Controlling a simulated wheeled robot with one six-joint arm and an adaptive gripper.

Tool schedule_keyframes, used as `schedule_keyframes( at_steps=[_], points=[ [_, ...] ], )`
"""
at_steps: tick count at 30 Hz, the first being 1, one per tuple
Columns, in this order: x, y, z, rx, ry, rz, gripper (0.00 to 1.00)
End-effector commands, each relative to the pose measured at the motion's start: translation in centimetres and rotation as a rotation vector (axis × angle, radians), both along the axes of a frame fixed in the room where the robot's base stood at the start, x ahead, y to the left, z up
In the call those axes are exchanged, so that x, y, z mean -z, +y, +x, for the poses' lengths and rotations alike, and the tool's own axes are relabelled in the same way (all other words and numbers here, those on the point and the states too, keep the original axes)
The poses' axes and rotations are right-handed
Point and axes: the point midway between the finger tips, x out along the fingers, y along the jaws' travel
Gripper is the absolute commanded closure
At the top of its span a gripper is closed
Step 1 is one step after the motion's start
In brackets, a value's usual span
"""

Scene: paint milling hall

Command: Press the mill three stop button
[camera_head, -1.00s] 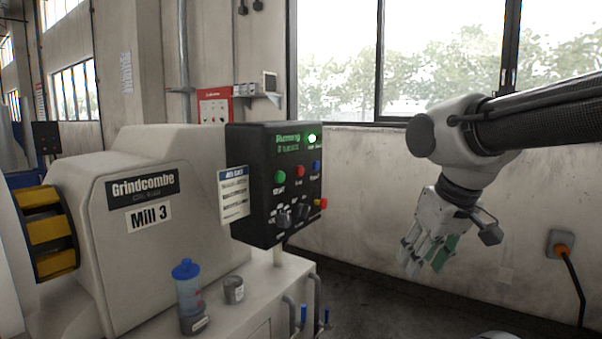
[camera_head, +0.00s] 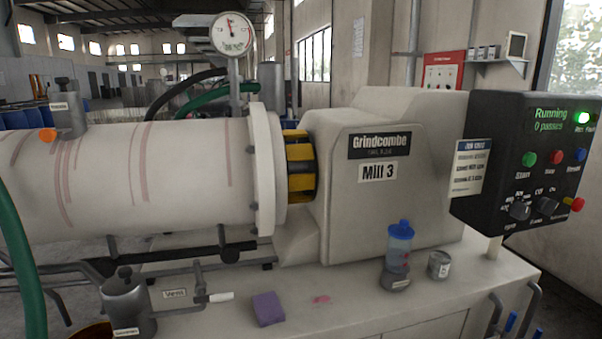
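The mill (camera_head: 395,195) bears a "Grindcombe" plate and a "Mill 3" label. Its black control panel (camera_head: 525,165) stands at the right. The display (camera_head: 549,121) reads "Running" and "0 passes", and a green lamp (camera_head: 582,118) is lit beside it. Below are a green button (camera_head: 528,159), a red button (camera_head: 556,157) that looks like the stop button, and a blue button (camera_head: 579,155). Their captions are too small to read surely. Another red knob (camera_head: 577,205) sits on a yellow base at the panel's lower right. My gripper is not in view.
A blue-lidded bottle (camera_head: 400,245) and a small tin (camera_head: 438,265) stand on the bench below the panel. A purple block (camera_head: 268,308) lies further left. A pale drum (camera_head: 130,172) fills the left.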

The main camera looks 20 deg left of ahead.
Motion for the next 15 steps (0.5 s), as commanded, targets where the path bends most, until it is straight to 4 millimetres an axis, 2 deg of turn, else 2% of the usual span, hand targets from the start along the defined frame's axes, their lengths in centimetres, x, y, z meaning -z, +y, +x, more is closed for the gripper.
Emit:
schedule_keyframes(
  at_steps=[1, 6, 15],
  points=[
    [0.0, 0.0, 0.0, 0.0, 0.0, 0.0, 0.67],
    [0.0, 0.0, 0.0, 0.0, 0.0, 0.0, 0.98],
    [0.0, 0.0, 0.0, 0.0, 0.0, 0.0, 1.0]
  ],
)
